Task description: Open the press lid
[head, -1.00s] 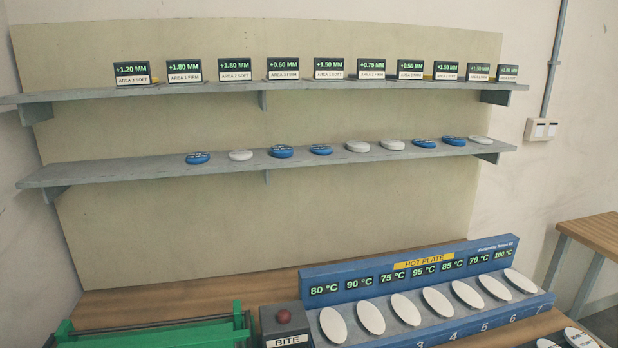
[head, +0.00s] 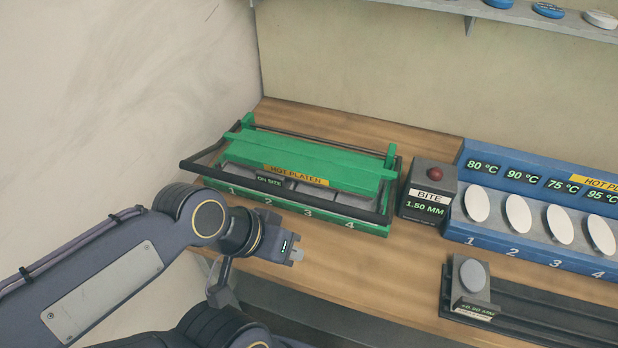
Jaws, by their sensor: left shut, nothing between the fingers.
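The green press (head: 232,195) stands on the wooden bench, with slots numbered 1 to 4 along its front. Its green lid (head: 300,158), labelled HOT PLATEN, lies low across the top, and grey pads show beneath its front edge. A black bar handle (head: 285,198) runs along the front of the press, with side arms reaching back. My left gripper (head: 297,255) is in front of the press, nearer to me and apart from the handle. It is shut and empty. My right gripper is not in view.
A grey BITE box (head: 428,190) with a red button and a 1.50 MM display stands just right of the press. Further right are the blue hot plate unit (head: 478,235) and a dark rail (head: 560,318) with a grey block. Bare bench (head: 370,265) lies in front.

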